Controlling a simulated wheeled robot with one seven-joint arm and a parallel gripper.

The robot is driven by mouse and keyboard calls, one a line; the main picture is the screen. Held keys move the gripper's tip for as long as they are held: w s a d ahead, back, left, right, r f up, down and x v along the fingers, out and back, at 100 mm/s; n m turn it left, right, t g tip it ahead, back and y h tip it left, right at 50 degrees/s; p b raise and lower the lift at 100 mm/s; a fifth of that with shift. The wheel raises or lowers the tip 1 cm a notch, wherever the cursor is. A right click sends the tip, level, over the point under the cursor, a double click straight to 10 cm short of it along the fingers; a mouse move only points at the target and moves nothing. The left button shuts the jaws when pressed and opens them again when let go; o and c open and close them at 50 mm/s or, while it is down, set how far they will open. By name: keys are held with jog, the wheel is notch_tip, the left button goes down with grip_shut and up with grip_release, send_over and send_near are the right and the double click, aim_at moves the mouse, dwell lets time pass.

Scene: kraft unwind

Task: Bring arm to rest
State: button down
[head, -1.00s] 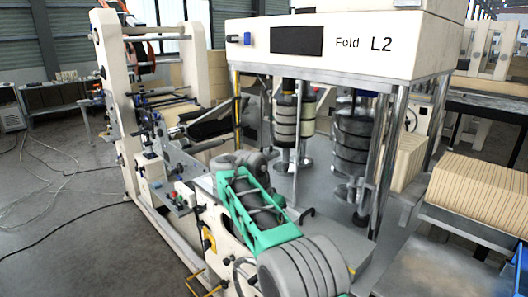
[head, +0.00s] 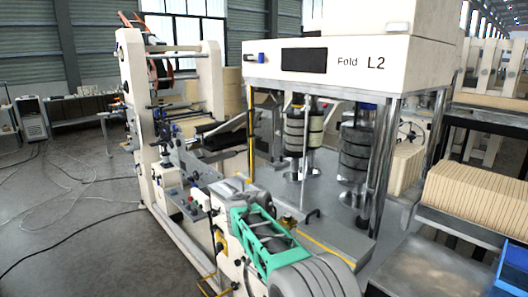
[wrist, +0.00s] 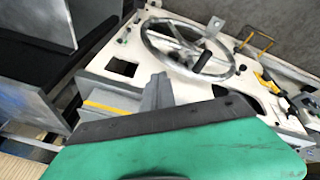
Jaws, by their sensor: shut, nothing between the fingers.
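My grey arm shows at the bottom centre of the head view, with a green ribbed part (head: 262,240) among its rounded grey sections. It is folded low in front of the fold machine (head: 330,62). In the wrist view my gripper (wrist: 165,118) shows as a broad green surface with a dark edge across the bottom. It is shut and holds nothing.
The wrist view shows a handwheel (wrist: 190,50) on a white panel beyond the gripper, with grey metal plates (wrist: 35,85) at left. An unwind frame (head: 135,90) stands left and stacked kraft sheets (head: 475,195) right. Open floor with cables (head: 70,215) lies at far left.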

jog(key=s+f+n+g, duration=0.2)
jog(key=s+f+n, duration=0.2)
jog(key=s+f, duration=0.5)
jog(key=s+d+r+n+y, duration=0.2)
jog(key=s+r+y, duration=0.1)
jog(key=s, duration=1.2)
jog(key=s+d+r, duration=0.2)
jog(key=s+d, duration=0.1)
jog(key=s, duration=0.4)
jog(key=d+r+m+t, duration=0.2)
jog(key=d+r, duration=0.3)
jog(key=r, duration=0.4)
jog(key=shift+w+d+r+t, duration=0.25)
jog(key=shift+d+r+t, duration=0.1)
jog(key=shift+t, duration=0.55)
jog(key=c, duration=2.1)
grip_release()
